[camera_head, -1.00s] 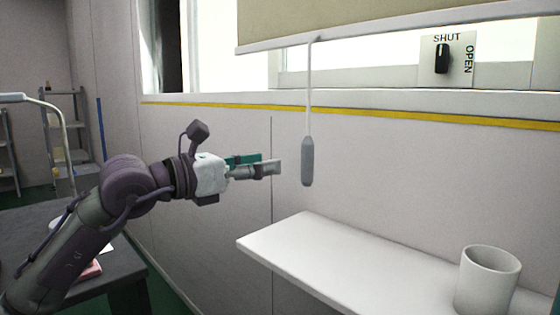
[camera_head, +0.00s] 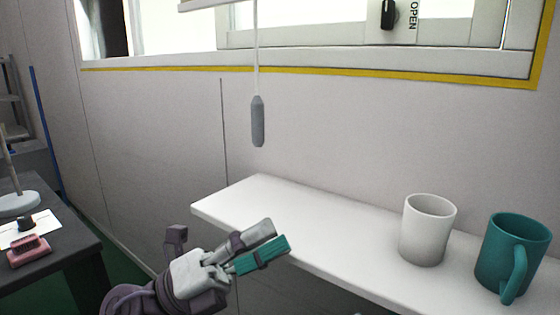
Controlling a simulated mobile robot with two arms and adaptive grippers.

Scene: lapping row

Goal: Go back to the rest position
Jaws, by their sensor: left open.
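My left gripper (camera_head: 268,246) is low in the head view, in front of the white shelf's left part. Its fingers are open, with nothing seen between them. The grey pull handle (camera_head: 258,121) hangs on its cord from the blind (camera_head: 205,4), above and apart from my gripper. My right gripper is not in view.
The white shelf (camera_head: 240,198) runs along the wall and bears a white mug (camera_head: 428,232) and a teal mug (camera_head: 513,258). A rotary switch (camera_head: 389,14) is at the window frame. At left a dark table (camera_head: 75,258) bears a pink brush-like item (camera_head: 29,250).

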